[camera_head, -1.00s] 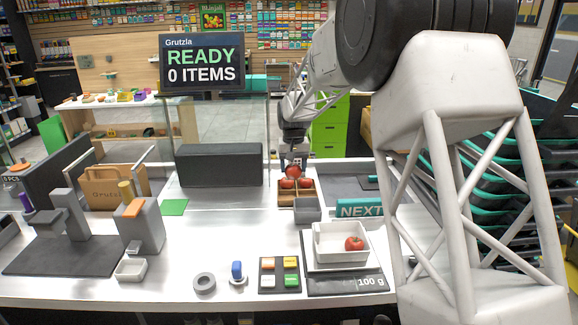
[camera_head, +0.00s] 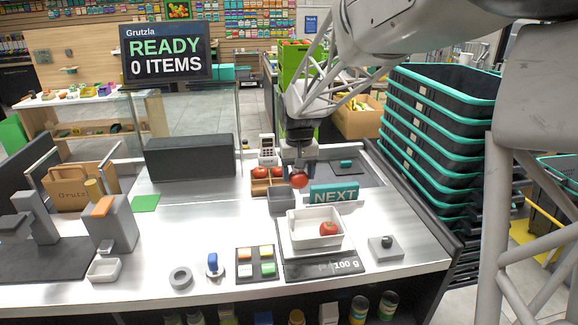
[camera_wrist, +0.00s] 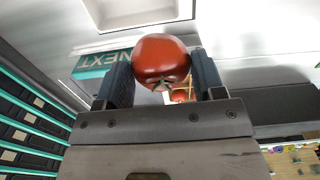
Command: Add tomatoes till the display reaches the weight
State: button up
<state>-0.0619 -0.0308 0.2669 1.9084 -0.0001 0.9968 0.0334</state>
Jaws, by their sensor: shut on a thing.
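My gripper (camera_head: 299,172) is shut on a tomato (camera_head: 299,181) and holds it above the counter, behind the scale and left of the NEXT sign. The held tomato also shows between the fingers in the wrist view (camera_wrist: 160,62). Another tomato (camera_head: 328,228) lies in the white tray (camera_head: 300,242) on the scale (camera_head: 308,268). The scale's display (camera_head: 346,265) reads 100 g. A wooden crate (camera_head: 260,188) behind the tray holds more tomatoes (camera_head: 260,173); my gripper partly hides its right side.
The teal NEXT sign (camera_head: 334,193) stands just behind the tray. A grey bin (camera_head: 281,200) sits in front of the crate. A pad with coloured buttons (camera_head: 256,263) lies left of the scale. Stacked black baskets (camera_head: 435,130) stand at the right.

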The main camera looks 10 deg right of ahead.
aim_at(302, 188)
jog(key=shift+s+d, duration=0.15)
jog(key=shift+s, duration=0.4)
jog(key=shift+s+d, duration=0.15)
jog(key=shift+s, duration=0.35)
jog(key=shift+f, duration=0.1)
jog(key=shift+f, duration=1.8)
jog(key=shift+f, duration=1.8)
dwell(1.4)
jog(key=o, duration=0.7)
jog(key=shift+r, duration=0.1)
jog(key=shift+r, duration=2.9)
